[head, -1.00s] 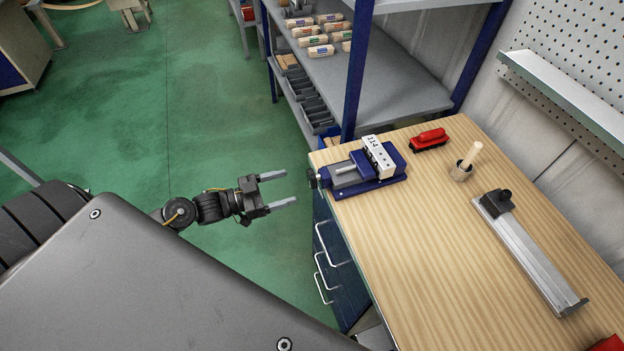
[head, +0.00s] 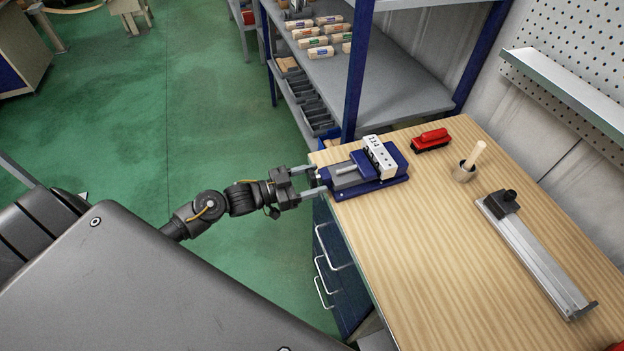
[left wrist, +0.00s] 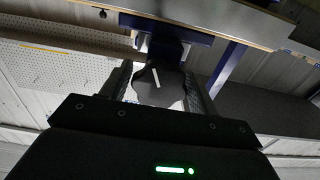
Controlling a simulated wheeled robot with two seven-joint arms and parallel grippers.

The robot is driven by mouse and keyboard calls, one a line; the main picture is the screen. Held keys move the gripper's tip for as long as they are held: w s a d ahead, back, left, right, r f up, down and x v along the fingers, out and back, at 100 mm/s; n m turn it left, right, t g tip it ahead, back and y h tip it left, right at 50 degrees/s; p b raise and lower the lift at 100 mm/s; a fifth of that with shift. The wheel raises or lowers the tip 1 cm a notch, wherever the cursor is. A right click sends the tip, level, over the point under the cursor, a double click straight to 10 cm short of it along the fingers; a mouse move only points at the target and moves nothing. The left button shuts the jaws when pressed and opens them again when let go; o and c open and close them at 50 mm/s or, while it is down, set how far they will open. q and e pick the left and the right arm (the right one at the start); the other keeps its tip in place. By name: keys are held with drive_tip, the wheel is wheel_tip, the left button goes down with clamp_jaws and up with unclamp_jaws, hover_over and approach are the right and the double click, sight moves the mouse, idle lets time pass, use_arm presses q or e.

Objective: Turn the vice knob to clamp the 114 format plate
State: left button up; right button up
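In the left wrist view, the dark rounded knob (left wrist: 160,92) with a white mark lies between the fingers (left wrist: 158,90). I cannot tell whether the fingers touch it. My right gripper is not in view.
A shelf (head: 400,80) stands behind. Drawer handles (head: 328,245) face the open green floor.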

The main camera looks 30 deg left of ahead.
use_arm(q)
drive_tip(key=c, duration=0.6)
drive_tip(key=shift+m, duration=0.9)
drive_tip(key=shift+c, duration=0.2)
drive_tip(key=o, duration=1)
drive_tip(key=shift+c, duration=0.2)
